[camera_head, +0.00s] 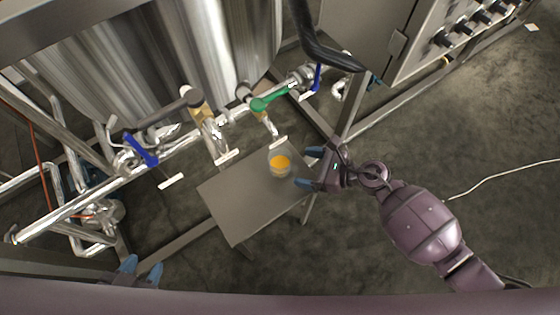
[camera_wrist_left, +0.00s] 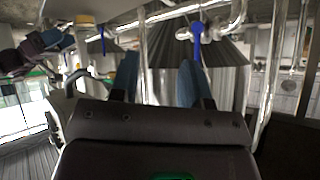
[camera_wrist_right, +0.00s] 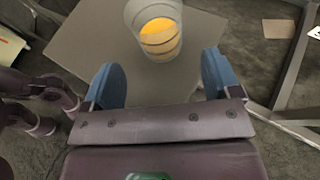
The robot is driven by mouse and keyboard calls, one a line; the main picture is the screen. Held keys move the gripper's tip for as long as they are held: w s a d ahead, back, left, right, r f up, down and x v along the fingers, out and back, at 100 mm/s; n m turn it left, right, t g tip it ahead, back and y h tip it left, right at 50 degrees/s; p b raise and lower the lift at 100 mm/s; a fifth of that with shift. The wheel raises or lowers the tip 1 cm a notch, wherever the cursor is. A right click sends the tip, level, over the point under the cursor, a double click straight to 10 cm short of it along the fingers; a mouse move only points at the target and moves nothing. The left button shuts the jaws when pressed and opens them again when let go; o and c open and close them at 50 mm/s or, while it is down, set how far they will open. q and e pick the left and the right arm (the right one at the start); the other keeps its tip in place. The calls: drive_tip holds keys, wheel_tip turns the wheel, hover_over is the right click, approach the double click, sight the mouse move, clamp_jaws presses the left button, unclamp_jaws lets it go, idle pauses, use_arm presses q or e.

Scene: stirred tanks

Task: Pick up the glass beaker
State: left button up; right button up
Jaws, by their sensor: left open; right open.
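The glass beaker (camera_head: 280,164) is clear, holds orange liquid and stands upright on a small grey table near its back right part. My right gripper (camera_head: 309,168) is open, just right of the beaker, with its blue fingertips pointing toward it. In the right wrist view the beaker (camera_wrist_right: 156,30) is ahead of the open fingers (camera_wrist_right: 160,82), beyond the fingertips and not between them. My left gripper (camera_head: 141,271) is open and empty at the lower left, far from the beaker. The left wrist view shows its blue fingers (camera_wrist_left: 157,80) apart.
The small table (camera_head: 240,208) is otherwise bare. Behind it are a steel tank (camera_head: 150,60) and pipes with a green valve handle (camera_head: 270,102) and a blue valve handle (camera_head: 141,150). A control cabinet (camera_head: 440,45) stands at the upper right. Open floor lies to the right.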

sight(287, 166)
drive_tip(key=x, duration=0.3)
drive_tip(key=b+x, duration=0.1)
drive_tip(key=x, duration=0.2)
drive_tip(key=shift+s+f, duration=0.15)
drive_tip(key=shift+f, duration=0.15)
drive_tip(key=shift+w+a+f+b, duration=0.1)
drive_tip(key=shift+w+a+b, duration=0.2)
drive_tip(key=shift+a, duration=0.35)
drive_tip(key=c, duration=1)
drive_tip(key=shift+c, duration=0.2)
